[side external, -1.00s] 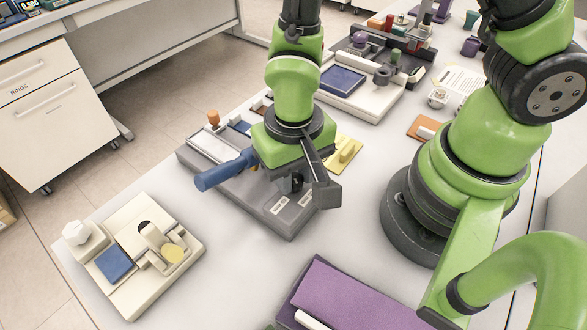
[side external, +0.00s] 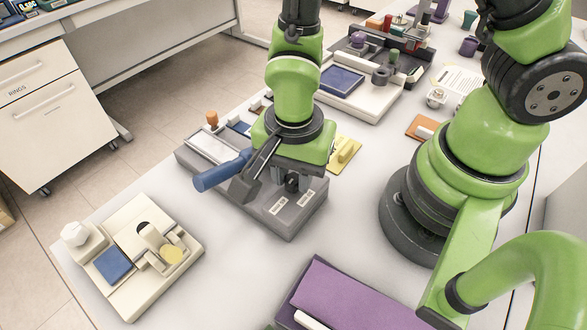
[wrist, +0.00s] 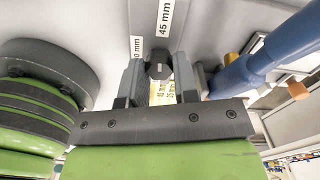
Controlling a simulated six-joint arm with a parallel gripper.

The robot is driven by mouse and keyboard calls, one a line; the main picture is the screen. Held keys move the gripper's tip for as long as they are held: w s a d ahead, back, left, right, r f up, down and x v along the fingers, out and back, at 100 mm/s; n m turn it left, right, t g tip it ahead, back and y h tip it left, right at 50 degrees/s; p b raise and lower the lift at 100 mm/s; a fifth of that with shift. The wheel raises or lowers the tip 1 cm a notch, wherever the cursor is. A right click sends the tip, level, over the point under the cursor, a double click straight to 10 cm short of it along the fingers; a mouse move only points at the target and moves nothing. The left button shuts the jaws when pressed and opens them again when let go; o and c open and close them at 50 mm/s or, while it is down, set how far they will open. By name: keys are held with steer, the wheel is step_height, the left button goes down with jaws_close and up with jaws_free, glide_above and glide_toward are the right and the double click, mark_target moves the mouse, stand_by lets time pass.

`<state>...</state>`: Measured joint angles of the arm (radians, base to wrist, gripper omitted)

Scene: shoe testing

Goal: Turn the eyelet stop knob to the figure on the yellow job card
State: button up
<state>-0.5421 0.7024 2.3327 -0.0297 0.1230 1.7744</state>
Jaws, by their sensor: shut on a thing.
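My gripper (wrist: 160,75) is shut on the dark eyelet stop knob (wrist: 158,70), with a finger on each side of it in the wrist view. The knob also shows in the side view (side external: 292,184), on the grey fixture (side external: 238,208). White labels lie by it: one reads "45 mm" (wrist: 165,18); the other (wrist: 136,48) is partly hidden and ends in "0 mm". A yellow card with a raised yellow bar (side external: 345,153) lies beside the fixture; its figure cannot be read. Yellow printed patches (wrist: 162,94) show between my fingers, too small to read.
A cream fixture (side external: 137,255) stands at front left, a purple-topped box (side external: 352,298) at the front. Bare table lies between them.

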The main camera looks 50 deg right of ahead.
mark_target(294, 177)
steer(key=shift+m, duration=0.6)
steer(key=o, duration=0.9)
steer(key=shift+r, duration=0.1)
step_height(294, 177, up, 8)
steer(key=shift+r, duration=0.9)
